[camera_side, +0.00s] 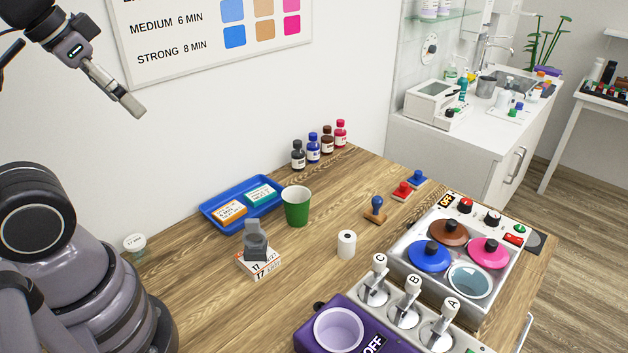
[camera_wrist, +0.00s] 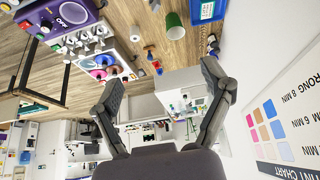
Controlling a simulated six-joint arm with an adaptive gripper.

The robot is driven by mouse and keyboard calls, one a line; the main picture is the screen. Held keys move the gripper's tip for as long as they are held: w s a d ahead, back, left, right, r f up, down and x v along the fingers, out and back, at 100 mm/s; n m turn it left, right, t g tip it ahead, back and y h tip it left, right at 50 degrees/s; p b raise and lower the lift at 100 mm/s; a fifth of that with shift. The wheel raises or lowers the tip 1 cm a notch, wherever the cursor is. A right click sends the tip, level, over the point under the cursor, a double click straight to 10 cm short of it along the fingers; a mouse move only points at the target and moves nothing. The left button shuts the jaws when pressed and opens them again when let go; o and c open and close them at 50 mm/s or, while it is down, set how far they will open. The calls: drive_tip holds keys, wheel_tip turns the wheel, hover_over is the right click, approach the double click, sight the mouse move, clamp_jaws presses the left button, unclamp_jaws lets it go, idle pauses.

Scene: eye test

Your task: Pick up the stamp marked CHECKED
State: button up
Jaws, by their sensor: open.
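Three stamps are on the wooden table in the side view: one with a blue knob and wooden base (camera_side: 375,209), a red one (camera_side: 402,191) and a blue one (camera_side: 417,180) behind it. A grey device (camera_side: 255,240), perhaps also a stamp, sits on a small block printed 17. I cannot read CHECKED on any of them. My gripper (camera_side: 132,106) is high at the upper left, far from the stamps. In the wrist view my gripper (camera_wrist: 162,84) has its fingers wide apart with nothing held; small stamps (camera_wrist: 150,50) show far beyond.
A green cup (camera_side: 296,206) and a blue tray (camera_side: 213,216) with two boxes stand near the wall, with several bottles (camera_side: 313,149) behind. A white roll (camera_side: 346,244) stands mid-table. A panel with coloured pots (camera_side: 407,277) and a purple machine (camera_side: 303,341) occupy the right front.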

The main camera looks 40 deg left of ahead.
drive_tip(key=shift+c, duration=0.4)
drive_tip(key=shift+c, duration=1.2)
drive_tip(key=shift+w, duration=0.1)
